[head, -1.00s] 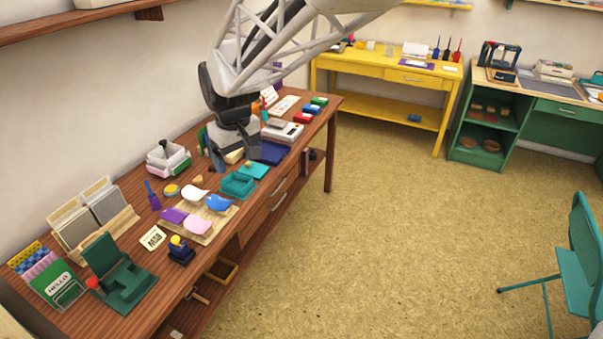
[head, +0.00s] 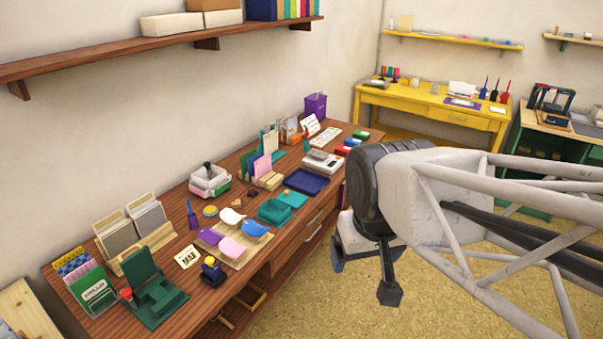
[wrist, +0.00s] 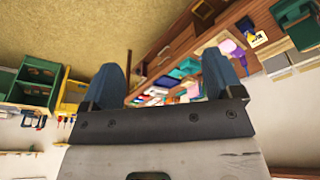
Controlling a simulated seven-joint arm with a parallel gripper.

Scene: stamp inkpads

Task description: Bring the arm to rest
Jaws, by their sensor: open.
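My gripper (wrist: 165,85) shows in the wrist view with its two blue fingers wide apart and nothing between them. In the head view the end of my arm hangs in the air to the right of the wooden desk, over the floor. The gripper itself is mostly hidden there behind the arm's dark joint; a bluish part shows low on its left. The wooden desk (head: 110,318) stands left of the arm, clear of it.
The desk holds a green press (head: 155,290), a tan mat with coloured pieces (head: 238,262), a teal tray (head: 275,211) and a dark blue tray (head: 307,181). A yellow table (head: 430,104) stands at the back. A wall shelf (head: 150,50) runs above the desk. Floor at lower middle is clear.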

